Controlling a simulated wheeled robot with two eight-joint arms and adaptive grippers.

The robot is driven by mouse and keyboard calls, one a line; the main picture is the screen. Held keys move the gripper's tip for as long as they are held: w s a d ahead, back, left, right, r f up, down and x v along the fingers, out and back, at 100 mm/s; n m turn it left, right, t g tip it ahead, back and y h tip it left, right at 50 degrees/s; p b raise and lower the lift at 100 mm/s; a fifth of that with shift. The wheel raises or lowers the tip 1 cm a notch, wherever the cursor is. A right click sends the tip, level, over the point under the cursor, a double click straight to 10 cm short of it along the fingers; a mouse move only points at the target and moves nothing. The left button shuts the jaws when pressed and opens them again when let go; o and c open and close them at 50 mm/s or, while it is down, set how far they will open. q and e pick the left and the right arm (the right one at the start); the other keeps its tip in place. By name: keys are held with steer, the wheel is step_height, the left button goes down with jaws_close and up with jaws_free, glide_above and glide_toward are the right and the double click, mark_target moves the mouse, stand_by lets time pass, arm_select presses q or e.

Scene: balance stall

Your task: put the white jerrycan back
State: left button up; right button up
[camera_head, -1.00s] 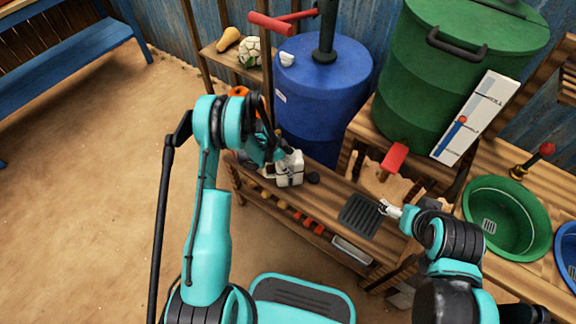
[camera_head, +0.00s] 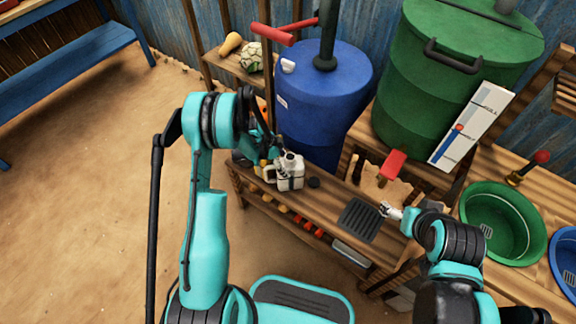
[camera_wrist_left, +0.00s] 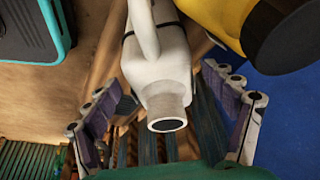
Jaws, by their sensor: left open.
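The white jerrycan (camera_head: 291,179) stands upright on the wooden bench (camera_head: 325,197) in front of the blue barrel. In the left wrist view the white jerrycan (camera_wrist_left: 160,72) shows its handle and its open spout, with the spout toward the camera. My left gripper (camera_head: 280,146) is open, just above and behind the can's top. In the wrist view its fingers (camera_wrist_left: 168,118) lie apart on both sides of the spout, with gaps between. My right gripper (camera_head: 387,209) is by the grated tray; its jaw opening is too small to tell.
A yellow container (camera_head: 264,170) stands close left of the can; a yellow body with a black end (camera_wrist_left: 235,25) also shows in the wrist view. A black cap (camera_head: 314,183) lies right of the can. The blue barrel (camera_head: 322,95) rises behind. The dark grated tray (camera_head: 359,219) is farther right.

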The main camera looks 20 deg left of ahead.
arm_select(q)
steer(key=p+v, duration=0.2)
steer(key=v, duration=0.5)
steer(key=shift+d, duration=0.1)
steer(key=s+d+r+n+t+y, duration=0.1)
steer(key=s+d+r+n, duration=0.2)
steer(key=r, duration=0.7)
steer(key=s+r+n+t+y, duration=0.1)
steer(key=s+r+n, duration=0.4)
steer(key=r, duration=0.6)
steer(key=s+d+r+n+t+y, duration=0.1)
steer(key=s+r+n, duration=0.4)
steer(key=s, duration=1)
steer(key=shift+s+r+t+y, duration=0.2)
steer(key=shift+s+t+y, duration=0.25)
steer(key=shift+t, duration=0.75)
